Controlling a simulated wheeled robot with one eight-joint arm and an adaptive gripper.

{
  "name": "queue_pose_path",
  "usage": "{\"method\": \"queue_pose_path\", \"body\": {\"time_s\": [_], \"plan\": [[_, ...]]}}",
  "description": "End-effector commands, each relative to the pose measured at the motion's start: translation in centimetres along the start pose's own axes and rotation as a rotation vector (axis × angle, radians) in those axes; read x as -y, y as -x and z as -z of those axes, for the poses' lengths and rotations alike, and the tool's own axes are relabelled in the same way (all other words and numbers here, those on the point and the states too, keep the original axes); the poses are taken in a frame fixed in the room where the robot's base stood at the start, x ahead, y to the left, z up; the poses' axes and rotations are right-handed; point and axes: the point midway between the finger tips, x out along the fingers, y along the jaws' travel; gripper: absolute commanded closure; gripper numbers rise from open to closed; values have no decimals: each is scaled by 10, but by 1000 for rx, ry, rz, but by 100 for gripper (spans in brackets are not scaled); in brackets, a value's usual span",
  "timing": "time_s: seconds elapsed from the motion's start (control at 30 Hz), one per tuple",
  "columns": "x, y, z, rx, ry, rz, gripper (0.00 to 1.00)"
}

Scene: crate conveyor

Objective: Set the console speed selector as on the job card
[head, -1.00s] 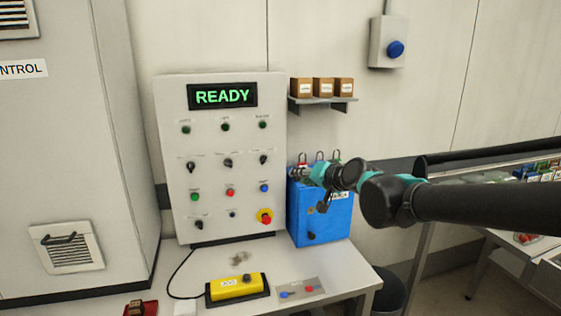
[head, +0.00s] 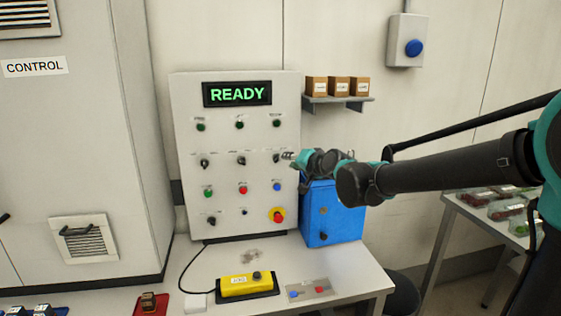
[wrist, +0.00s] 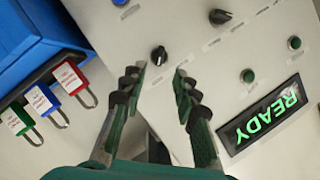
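The grey console (head: 184,130) stands upright with a green READY display (head: 237,94). Across its middle is a row of black selector knobs: left (head: 205,163), middle (head: 241,160) and right (head: 276,158). My gripper (head: 289,156) is at the right knob. In the wrist view my gripper (wrist: 160,74) is open, and the right knob (wrist: 158,54) lies just beyond the gap between its fingertips, seemingly untouched. The middle knob (wrist: 220,17) shows further off. The knob labels are too small to read. I cannot make out a job card.
A blue box (head: 332,215) with padlocks (wrist: 72,80) stands right of the console, below my gripper. A shelf (head: 338,99) with small cartons is above. A yellow pendant box (head: 247,285) lies on the table. A red emergency button (head: 278,216) and coloured buttons sit below the knobs.

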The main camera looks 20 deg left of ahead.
Motion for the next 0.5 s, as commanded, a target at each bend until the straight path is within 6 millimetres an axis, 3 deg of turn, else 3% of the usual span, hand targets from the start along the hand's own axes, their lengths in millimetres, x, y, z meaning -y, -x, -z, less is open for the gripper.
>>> {"method": "queue_pose_path", "body": {"time_s": [0.2,0.5], "plan": [[0,-36,0,0,1,0,70],[0,-69,0,0,0,0,70]]}}
